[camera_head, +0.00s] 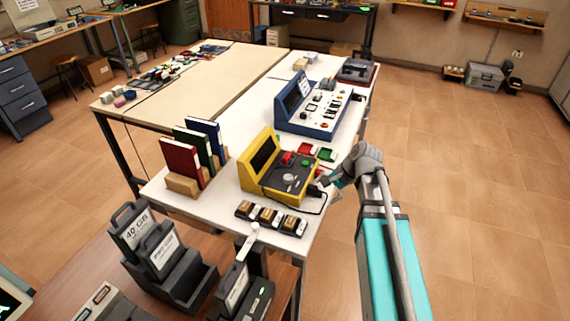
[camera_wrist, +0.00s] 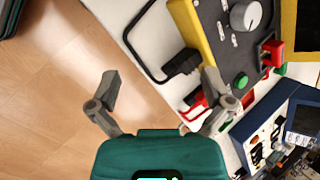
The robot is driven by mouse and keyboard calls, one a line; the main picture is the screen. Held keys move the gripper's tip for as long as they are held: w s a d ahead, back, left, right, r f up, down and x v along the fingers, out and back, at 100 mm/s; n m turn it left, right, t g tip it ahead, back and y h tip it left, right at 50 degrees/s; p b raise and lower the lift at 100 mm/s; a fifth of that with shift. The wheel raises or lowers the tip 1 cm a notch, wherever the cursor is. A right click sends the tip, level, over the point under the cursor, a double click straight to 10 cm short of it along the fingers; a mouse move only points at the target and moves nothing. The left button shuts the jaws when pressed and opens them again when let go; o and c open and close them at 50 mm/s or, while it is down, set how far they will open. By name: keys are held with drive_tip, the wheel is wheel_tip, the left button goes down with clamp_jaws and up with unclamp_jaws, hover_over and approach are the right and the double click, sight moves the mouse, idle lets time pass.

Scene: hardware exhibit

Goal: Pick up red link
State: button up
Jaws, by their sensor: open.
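A small red piece (camera_head: 287,158) sits on the upper part of the yellow console (camera_head: 252,178); it also shows in the wrist view (camera_wrist: 273,52) at the right. A red tray-like piece (camera_head: 306,149) lies on the white table behind the console, beside a green one (camera_head: 326,154). I cannot tell for sure which red thing is the link. My gripper (camera_head: 326,182) is at the console's right side, over the table edge. In the wrist view my gripper (camera_wrist: 162,84) is open and empty, its right finger near the console's edge and partly hiding red parts behind it.
A black plug and cable (camera_wrist: 180,66) lie beside the console. A blue console (camera_head: 312,108) stands farther back on the white table (camera_head: 235,115). Small switch blocks (camera_head: 270,217) line the front, with red, green and blue binders (camera_head: 182,160) at left.

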drive_tip(key=w+m+y, duration=0.1)
drive_tip(key=w+m, duration=0.1)
drive_tip(key=w+m+t+y+b, duration=0.1)
drive_tip(key=w+m, duration=0.1)
drive_tip(key=w+m+y+b, duration=0.1)
drive_tip(key=w, duration=0.1)
drive_tip(key=shift+w+a+r+m, duration=0.15)
drive_tip(key=shift+w+a+m, duration=0.15)
drive_tip(key=shift+w+m, duration=0.1)
drive_tip(key=w+d+r+m+t+y+b, duration=0.1)
drive_tip(key=w+r+m+t+y+b, duration=0.1)
drive_tip(key=w+m, duration=0.4)
drive_tip(key=shift+w+r+m+t+y+b, duration=0.15)
drive_tip(key=shift+r+m+t+y+b, duration=0.3)
drive_tip(key=shift+y, duration=0.35)
drive_tip(key=b, duration=0.3)
approach(289, 156)
drive_tip(key=x, duration=0.3)
drive_tip(key=shift+a+f+g, duration=0.25)
drive_tip(key=shift+a+f, duration=0.05)
drive_tip(key=shift+w+a+f, duration=0.1)
drive_tip(key=shift+w+a, duration=0.05)
drive_tip(key=shift+a, duration=0.3)
drive_tip(key=shift+w+b+x, duration=0.2)
drive_tip(key=shift+b+x, duration=0.7)
drive_tip(key=shift+x, duration=1.75)
drive_tip(key=shift+d, duration=0.1)
